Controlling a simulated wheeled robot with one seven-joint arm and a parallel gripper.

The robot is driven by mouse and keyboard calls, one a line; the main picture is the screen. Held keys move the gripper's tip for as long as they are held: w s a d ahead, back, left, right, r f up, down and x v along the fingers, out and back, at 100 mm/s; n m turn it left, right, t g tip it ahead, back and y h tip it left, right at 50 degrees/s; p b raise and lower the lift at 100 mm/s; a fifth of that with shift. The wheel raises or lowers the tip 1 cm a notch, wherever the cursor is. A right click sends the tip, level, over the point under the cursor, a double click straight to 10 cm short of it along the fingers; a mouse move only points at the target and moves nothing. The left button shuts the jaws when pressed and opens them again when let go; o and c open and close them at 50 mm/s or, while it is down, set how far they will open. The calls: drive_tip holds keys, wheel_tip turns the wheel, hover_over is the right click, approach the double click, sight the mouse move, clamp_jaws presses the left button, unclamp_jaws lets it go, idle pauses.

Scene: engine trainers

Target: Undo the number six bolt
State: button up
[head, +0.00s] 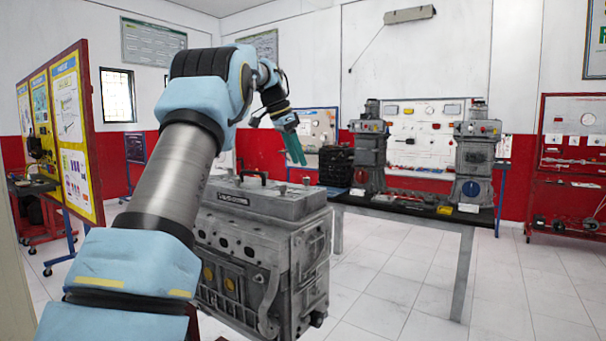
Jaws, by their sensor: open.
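A grey engine block (265,245) with a flat cover (262,199) on top stands in front of me, partly hidden behind my arm. I cannot make out a number six bolt or any bolt numbers at this distance. My gripper (296,160) is raised above the right part of the engine's top. Its greenish fingers point down and are apart from the cover. It is open, and I see nothing held between the fingers.
A dark table (425,209) with two grey machines (370,150) (475,160) stands behind the engine to the right. A board with posters (66,130) is at the left. The tiled floor (400,290) at the right front is clear.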

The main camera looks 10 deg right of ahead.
sight(306, 182)
drive_tip(key=shift+p+x, duration=0.3)
drive_tip(key=shift+x, duration=2.4)
drive_tip(key=shift+c, duration=0.4)
clamp_jaws()
